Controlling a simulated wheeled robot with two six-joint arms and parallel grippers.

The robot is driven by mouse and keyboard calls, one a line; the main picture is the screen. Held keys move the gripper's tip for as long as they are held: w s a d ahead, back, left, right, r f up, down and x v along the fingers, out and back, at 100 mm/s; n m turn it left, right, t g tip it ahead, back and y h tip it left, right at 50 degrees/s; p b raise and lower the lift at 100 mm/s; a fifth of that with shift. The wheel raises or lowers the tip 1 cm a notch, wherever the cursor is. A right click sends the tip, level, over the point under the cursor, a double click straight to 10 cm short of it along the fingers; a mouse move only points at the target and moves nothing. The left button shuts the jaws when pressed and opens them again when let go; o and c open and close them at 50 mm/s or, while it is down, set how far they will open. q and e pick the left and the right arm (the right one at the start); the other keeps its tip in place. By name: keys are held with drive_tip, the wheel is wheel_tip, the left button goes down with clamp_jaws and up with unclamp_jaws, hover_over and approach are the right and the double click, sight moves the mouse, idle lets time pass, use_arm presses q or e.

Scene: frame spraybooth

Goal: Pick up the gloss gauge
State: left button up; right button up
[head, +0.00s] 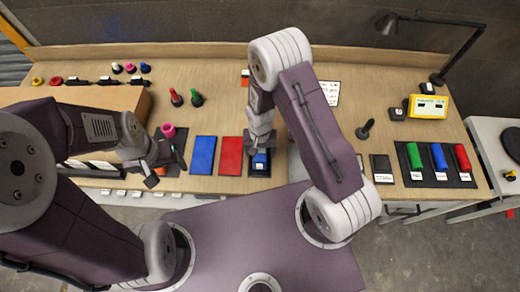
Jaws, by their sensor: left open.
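No readable label tells me which thing is the gloss gauge. A small blue block (261,160) sits on a dark pad (260,173) near the bench's front edge, partly hidden by my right gripper. A yellow device with a pale display (428,106) stands at the right back. My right gripper (262,149) points down at the blue block; its fingertips are too hidden to show open or shut. My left gripper (166,172) is open near the front edge, left of the blue panel, with no object visible between its fingers.
A blue panel (203,155) and a red panel (231,156) lie flat between my grippers. Red and green handled tools (196,98) stand behind. A dark tray (436,165) with green, blue and red rolls lies right. A lamp (430,30) stands behind it. The middle back is fairly clear.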

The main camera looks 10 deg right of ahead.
drive_tip(key=shift+s, duration=0.2)
drive_tip(key=c, duration=1)
drive_tip(key=shift+r, duration=0.1)
clamp_jaws()
drive_tip(key=shift+w, duration=0.1)
drive_tip(key=shift+r, duration=0.35)
drive_tip(key=r, duration=0.2)
drive_tip(key=r+b, duration=0.1)
drive_tip(key=shift+s+d+r, duration=0.3)
drive_tip(key=shift+s+r, duration=0.05)
drive_tip(key=shift+r, duration=0.05)
drive_tip(key=s+d+r+b, duration=0.1)
drive_tip(key=s+d+r, duration=0.5)
drive_tip(key=s+d, duration=0.1)
drive_tip(key=shift+s+d+r, duration=0.15)
drive_tip(key=shift+s+r, duration=0.1)
drive_tip(key=shift+s, duration=0.25)
